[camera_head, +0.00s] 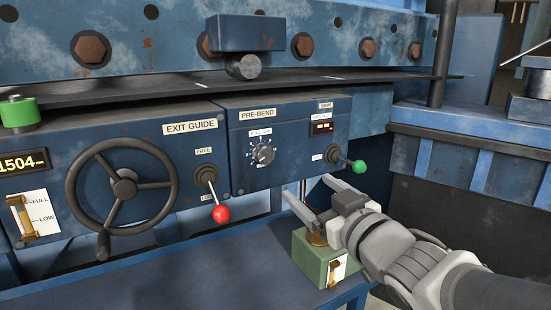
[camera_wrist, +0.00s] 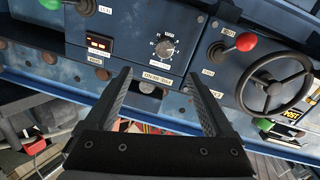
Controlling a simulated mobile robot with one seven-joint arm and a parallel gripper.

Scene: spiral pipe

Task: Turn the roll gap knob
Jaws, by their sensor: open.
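The roll gap knob (camera_head: 263,153) is a small dark-and-silver dial with a ring of scale marks, on the blue PRE-BEND panel (camera_head: 296,165). A small white label, too blurred to read surely, is above it. In the wrist view, which is upside down, the knob (camera_wrist: 165,47) appears beyond the fingertips, roughly between them. My gripper (camera_head: 308,187) is open and empty, below and right of the knob and apart from it. In the wrist view my gripper (camera_wrist: 158,76) shows two dark fingers spread wide.
A green-knobbed lever (camera_head: 357,166) juts out right of the dial, close to my gripper. A red-knobbed lever (camera_head: 220,213) and a black handwheel (camera_head: 122,187) are to the left. A green box (camera_head: 310,262) sits below my gripper. A dark ledge (camera_head: 150,91) overhangs the panel.

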